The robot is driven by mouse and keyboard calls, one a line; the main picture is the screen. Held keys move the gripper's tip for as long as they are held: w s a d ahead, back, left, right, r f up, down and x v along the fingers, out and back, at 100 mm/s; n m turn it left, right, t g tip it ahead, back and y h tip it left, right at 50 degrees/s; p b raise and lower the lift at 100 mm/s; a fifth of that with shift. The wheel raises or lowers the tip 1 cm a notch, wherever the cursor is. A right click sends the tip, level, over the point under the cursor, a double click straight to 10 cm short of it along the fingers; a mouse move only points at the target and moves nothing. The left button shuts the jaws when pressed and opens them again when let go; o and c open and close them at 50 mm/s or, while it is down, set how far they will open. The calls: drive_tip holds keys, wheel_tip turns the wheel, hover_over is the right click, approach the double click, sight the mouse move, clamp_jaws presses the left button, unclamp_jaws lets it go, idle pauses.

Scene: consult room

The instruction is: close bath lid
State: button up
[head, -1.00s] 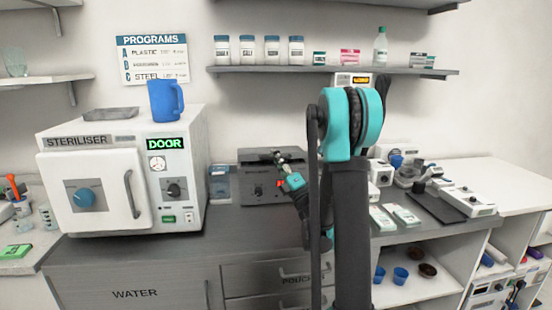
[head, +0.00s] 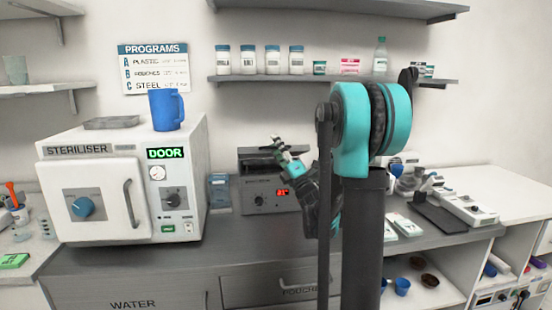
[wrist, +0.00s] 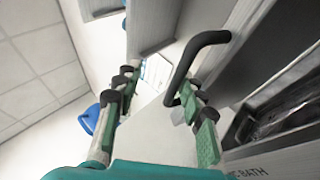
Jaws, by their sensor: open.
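The grey bath (head: 262,197) stands on the counter right of the steriliser, with a red lit display on its front. Its dark lid (head: 262,155) appears raised at the back. In the wrist view the bath (wrist: 285,115) is at the right, its dark inside showing, with the grey lid (wrist: 262,40) standing above it. A black curved lid handle (wrist: 203,40) reaches toward the fingers. My gripper (head: 280,150) is open and empty at the lid's front. In the wrist view my gripper (wrist: 156,84) has the handle's end close to its right finger; contact is unclear.
The white steriliser (head: 105,185) stands left of the bath, with a blue jug (head: 166,109) on top. A clear blue container (head: 219,190) sits between steriliser and bath. A shelf with jars (head: 330,79) hangs above.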

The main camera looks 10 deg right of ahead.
drive_tip(key=shift+o, duration=0.5)
drive_tip(key=shift+s+a+r, duration=0.1)
drive_tip(key=shift+s+r, duration=0.1)
drive_tip(key=shift+r, duration=0.45)
drive_tip(key=o, duration=0.5)
drive_tip(key=shift+s+r, duration=0.1)
drive_tip(key=shift+r, duration=0.5)
drive_tip(key=shift+c, duration=0.2)
